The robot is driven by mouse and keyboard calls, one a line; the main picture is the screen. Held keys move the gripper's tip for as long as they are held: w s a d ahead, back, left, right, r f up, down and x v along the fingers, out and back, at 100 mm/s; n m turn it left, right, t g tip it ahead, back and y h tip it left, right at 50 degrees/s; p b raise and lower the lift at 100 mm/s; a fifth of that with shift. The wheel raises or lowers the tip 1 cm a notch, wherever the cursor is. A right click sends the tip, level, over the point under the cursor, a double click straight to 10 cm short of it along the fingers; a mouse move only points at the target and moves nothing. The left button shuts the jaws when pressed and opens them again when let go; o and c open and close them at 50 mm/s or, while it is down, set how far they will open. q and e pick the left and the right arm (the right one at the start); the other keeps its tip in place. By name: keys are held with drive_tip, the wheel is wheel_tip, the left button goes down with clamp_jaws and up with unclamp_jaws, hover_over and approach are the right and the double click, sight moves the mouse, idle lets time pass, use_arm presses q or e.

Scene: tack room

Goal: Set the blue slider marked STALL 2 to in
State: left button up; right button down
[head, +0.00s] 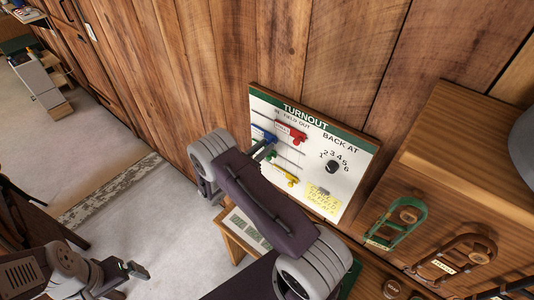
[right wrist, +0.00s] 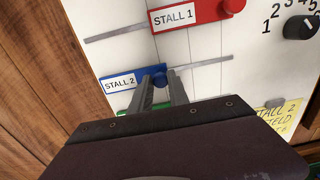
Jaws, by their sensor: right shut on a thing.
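The blue slider (right wrist: 121,82), labelled STALL 2, sits at the left part of its slot on the white turnout board (head: 350,160). Bare slot shows to its right and none to its left. In the head view the blue slider (head: 262,134) is partly covered by my right arm. My right gripper (right wrist: 160,84) is shut on the slider's round blue knob, one finger on each side. My left gripper (head: 137,269) is low at the left, far from the board; its jaws are too small to read.
The red STALL 1 slider (right wrist: 196,14) is just above, further right. A green slider (right wrist: 128,108) lies partly hidden below, and a yellow slider (head: 287,174) is lower. A black dial (head: 332,167) and yellow note (head: 322,199) are at the right. Green tack (head: 397,222) hangs nearby.

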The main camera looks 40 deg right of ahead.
drive_tip(key=shift+d+r+t, duration=0.1)
drive_tip(key=shift+r+t, duration=0.1)
drive_tip(key=shift+t, duration=0.1)
drive_tip(key=c, duration=1.4)
unclamp_jaws()
drive_tip(key=shift+o, duration=0.6)
drive_tip(key=shift+w+a+f, duration=0.2)
drive_tip(key=shift+w+a, duration=0.05)
drive_tip(key=shift+w, duration=0.15)
use_arm(q)
drive_tip(key=shift+s+d, duration=0.15)
use_arm(e)
drive_tip(key=shift+s, duration=0.15)
use_arm(q)
wheel_tip(320, 180, down, 4)
drive_tip(key=b, duration=0.4)
drive_tip(key=shift+s, duration=0.15)
use_arm(e)
drive_tip(key=v, duration=0.9)
use_arm(q)
drive_tip(key=shift+d, duration=0.1)
